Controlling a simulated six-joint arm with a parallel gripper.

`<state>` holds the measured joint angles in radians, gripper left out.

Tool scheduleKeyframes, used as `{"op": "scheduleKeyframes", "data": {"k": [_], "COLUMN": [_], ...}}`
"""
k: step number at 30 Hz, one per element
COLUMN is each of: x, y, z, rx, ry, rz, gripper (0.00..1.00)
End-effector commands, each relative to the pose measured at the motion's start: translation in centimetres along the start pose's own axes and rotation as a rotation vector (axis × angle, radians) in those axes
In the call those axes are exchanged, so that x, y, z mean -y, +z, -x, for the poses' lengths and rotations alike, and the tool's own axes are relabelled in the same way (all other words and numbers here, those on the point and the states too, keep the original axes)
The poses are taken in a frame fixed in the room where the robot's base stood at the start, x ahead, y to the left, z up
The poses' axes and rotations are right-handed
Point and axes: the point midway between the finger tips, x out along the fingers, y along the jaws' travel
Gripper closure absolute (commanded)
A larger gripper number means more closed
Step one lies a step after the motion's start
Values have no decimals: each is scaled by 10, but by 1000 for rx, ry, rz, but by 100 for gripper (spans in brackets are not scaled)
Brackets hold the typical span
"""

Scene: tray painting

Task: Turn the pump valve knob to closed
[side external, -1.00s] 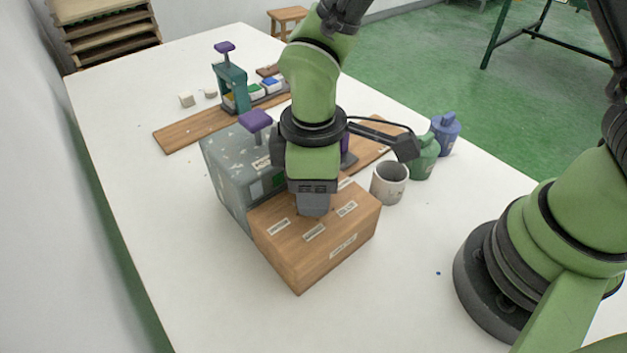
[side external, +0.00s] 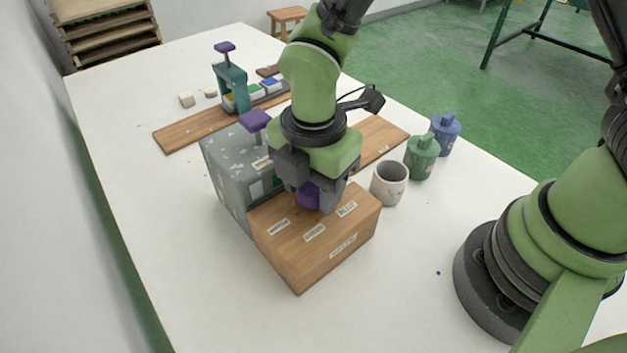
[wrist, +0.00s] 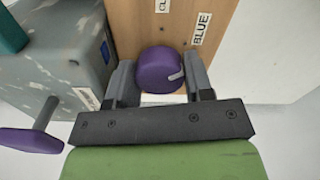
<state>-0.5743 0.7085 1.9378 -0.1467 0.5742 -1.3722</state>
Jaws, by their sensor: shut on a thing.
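The purple valve knob (side external: 308,195) stands on top of the wooden box (side external: 310,255) in the side view. My gripper (side external: 310,196) points down over the box and is shut on the knob, with one finger on each side. In the wrist view the knob (wrist: 158,68) sits between the two fingers (wrist: 160,84).
A grey paint-spattered machine (side external: 225,165) with a purple lever knob (side external: 255,120) stands against the box. A white cup (side external: 389,184), a green bottle (side external: 421,158) and a blue bottle (side external: 446,134) stand to the right. A teal press (side external: 231,85) is behind. The front table is clear.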

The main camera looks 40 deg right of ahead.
Motion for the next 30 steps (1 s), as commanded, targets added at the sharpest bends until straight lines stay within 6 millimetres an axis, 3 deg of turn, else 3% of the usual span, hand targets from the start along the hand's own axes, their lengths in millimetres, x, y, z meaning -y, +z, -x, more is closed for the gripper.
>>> {"op": "scheduleKeyframes", "data": {"k": [18,30], "x": [0,0], "y": [0,0], "z": [1,1], "rx": [0,0], "ry": [1,1], "rz": [578,860], "gripper": [76,76]}}
